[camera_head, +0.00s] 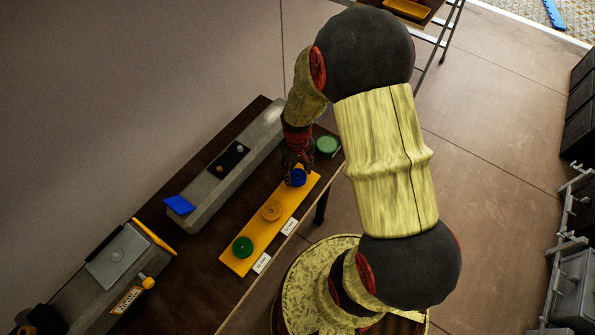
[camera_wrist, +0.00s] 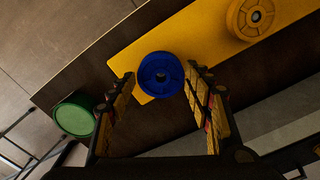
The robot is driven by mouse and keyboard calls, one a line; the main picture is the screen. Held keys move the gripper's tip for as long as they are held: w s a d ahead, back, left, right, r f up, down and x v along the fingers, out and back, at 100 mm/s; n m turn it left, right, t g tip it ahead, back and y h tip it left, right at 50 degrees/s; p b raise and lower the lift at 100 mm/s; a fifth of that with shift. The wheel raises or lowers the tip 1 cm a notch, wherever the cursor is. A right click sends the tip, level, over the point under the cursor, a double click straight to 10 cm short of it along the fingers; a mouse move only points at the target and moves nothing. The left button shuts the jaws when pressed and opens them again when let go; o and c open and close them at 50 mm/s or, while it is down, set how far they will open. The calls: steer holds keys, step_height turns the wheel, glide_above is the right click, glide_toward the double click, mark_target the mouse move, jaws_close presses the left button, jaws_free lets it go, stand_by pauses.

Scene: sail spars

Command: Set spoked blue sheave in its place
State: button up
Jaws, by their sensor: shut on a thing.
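The blue sheave (camera_head: 298,178) is a round disc with a dark centre hole, at the far right end of the yellow board (camera_head: 258,229). It also shows in the wrist view (camera_wrist: 150,88), between my fingertips; I cannot make out spokes. My gripper (camera_head: 297,167) is shut on it, fingers reaching down on both sides. Whether the sheave touches the board or is just above it, I cannot tell. A yellow sheave (camera_head: 271,202) and a green sheave (camera_head: 243,247) sit along the board.
A green cylinder (camera_head: 327,146) stands on the dark table beyond the board's end. A long grey spar (camera_head: 213,190) with a black plate (camera_head: 229,157) and a blue piece (camera_head: 180,205) lies behind. White cards (camera_head: 262,263) lie along the front edge. Another grey assembly is at lower left.

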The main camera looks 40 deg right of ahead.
steer(key=shift+f+b, duration=0.5)
steer(key=shift+f, duration=0.35)
steer(key=o, duration=1.4)
step_height(320, 180, up, 12)
